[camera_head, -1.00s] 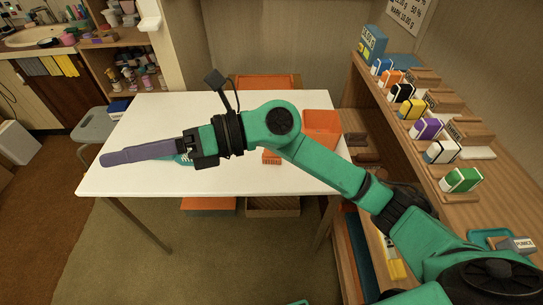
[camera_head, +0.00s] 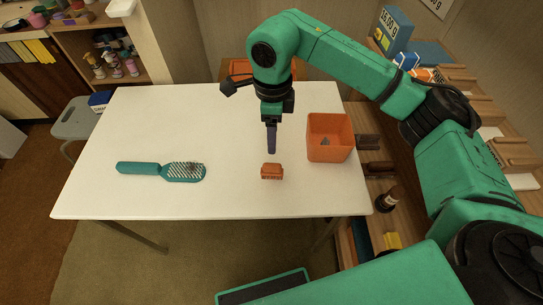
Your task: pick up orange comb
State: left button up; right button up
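A small orange comb-like block (camera_head: 271,172) sits on the white table (camera_head: 225,125), right of the middle and near the front. My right gripper (camera_head: 271,152) points down just behind and above it, with a gap between the two in the picture. My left gripper is out of view.
A teal hairbrush (camera_head: 140,168) lies at the left of the table. An open orange bin (camera_head: 330,152) stands right of the block, with a small grey item inside. A wooden shelf with boxes (camera_head: 393,30) runs along the right. The table's middle is clear.

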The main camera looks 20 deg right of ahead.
jog(key=p, duration=0.1)
send_over(272, 165)
jog(key=f, duration=0.5)
jog(key=shift+s+f, duration=0.2)
jog(key=shift+f, duration=0.2)
notch_tip(272, 165, down, 7)
jog(key=shift+r+p, duration=0.2)
jog(key=shift+p, duration=0.65)
jog(key=shift+w+f, duration=0.15)
jog(key=shift+f, duration=0.1)
jog(key=shift+c, duration=0.9)
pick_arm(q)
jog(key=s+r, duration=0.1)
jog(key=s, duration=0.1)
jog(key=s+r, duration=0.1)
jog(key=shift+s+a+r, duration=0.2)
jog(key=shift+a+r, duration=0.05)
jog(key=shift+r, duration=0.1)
pick_arm(e)
grip_shut()
